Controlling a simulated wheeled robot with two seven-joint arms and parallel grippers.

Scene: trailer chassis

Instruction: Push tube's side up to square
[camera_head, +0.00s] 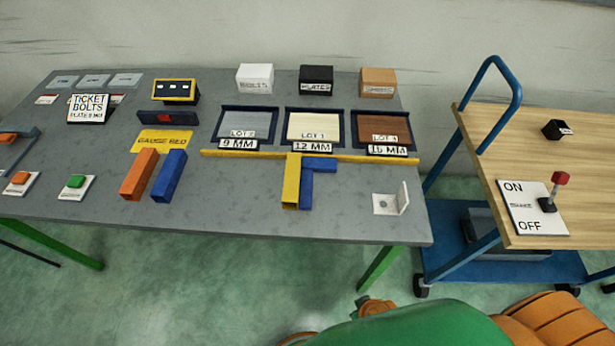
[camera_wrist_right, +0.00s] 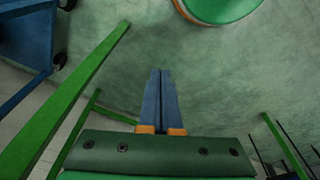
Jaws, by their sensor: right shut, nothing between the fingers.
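A yellow square tube (camera_head: 291,183) lies on the grey table, its far end at a long yellow strip (camera_head: 245,154) and its open end toward the front. A blue L-shaped square (camera_head: 307,188) lies right of it, one leg along the tube and the other along the strip. Tube and square look side by side; I cannot tell whether they touch. My right gripper (camera_wrist_right: 160,72) shows in the right wrist view, shut and empty above the green floor, away from the tube. My left gripper is not in view.
Orange (camera_head: 139,174) and blue (camera_head: 169,175) tubes lie left on the table. A white angle bracket (camera_head: 392,203) stands near the front right edge. Trays (camera_head: 314,127) line the back. A wooden-topped cart (camera_head: 550,150) with an ON/OFF lever stands right. The table front between tubes is clear.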

